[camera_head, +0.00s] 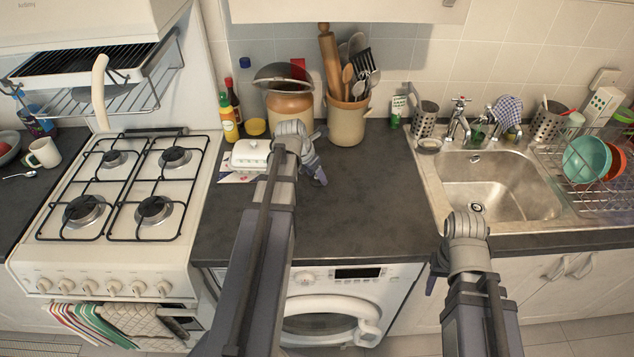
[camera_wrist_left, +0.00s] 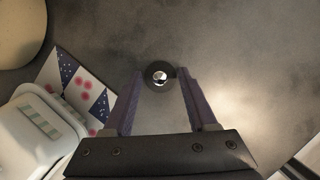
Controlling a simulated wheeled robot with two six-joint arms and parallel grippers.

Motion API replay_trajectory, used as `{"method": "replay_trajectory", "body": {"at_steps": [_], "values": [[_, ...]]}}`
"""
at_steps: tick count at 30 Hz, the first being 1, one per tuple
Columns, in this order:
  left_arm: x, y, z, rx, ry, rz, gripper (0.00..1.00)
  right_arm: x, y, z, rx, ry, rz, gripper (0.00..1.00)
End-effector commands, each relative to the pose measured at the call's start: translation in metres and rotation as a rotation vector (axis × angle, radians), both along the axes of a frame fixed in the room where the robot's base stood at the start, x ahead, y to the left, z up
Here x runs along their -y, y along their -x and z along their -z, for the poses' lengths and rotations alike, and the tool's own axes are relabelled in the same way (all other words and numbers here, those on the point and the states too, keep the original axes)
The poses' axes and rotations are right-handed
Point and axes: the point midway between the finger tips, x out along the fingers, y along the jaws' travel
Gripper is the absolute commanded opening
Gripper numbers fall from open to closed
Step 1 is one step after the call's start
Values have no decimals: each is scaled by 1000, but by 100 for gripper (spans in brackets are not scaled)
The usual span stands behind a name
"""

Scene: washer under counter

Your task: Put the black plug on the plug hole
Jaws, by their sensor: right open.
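The black plug, a dark disc with a shiny metal centre (camera_wrist_left: 160,76), shows between the fingertips of my left gripper in the left wrist view. The fingers stand apart on either side of it; whether they touch it I cannot tell. In the head view my left gripper (camera_head: 315,168) is low over the dark counter, right of the white butter dish, and its arm hides the plug. The plug hole (camera_head: 477,207) is in the floor of the steel sink (camera_head: 505,180), uncovered. My right gripper (camera_head: 434,278) is open and empty in front of the counter, below the sink's left side.
The butter dish (camera_head: 250,154) and a patterned card (camera_wrist_left: 75,88) lie close left of my left gripper. Crocks with utensils (camera_head: 346,122) stand behind it. A tap (camera_head: 457,122) rises behind the sink. Counter (camera_head: 360,190) between gripper and sink is clear.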

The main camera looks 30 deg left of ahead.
Motion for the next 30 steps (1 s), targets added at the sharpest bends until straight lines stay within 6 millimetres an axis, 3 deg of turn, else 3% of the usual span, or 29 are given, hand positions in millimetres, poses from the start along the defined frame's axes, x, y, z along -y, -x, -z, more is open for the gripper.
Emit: {"method": "replay_trajectory", "body": {"at_steps": [2,15,30], "values": [[0,0,0,0,0,0,48,0,0,0,0,0,0,50],[0,0,0,0,0,0,0,0,0,0,0,0,0,50],[0,0,-1,0,0,0,0,0,0,-1,0,0,0,50]]}}
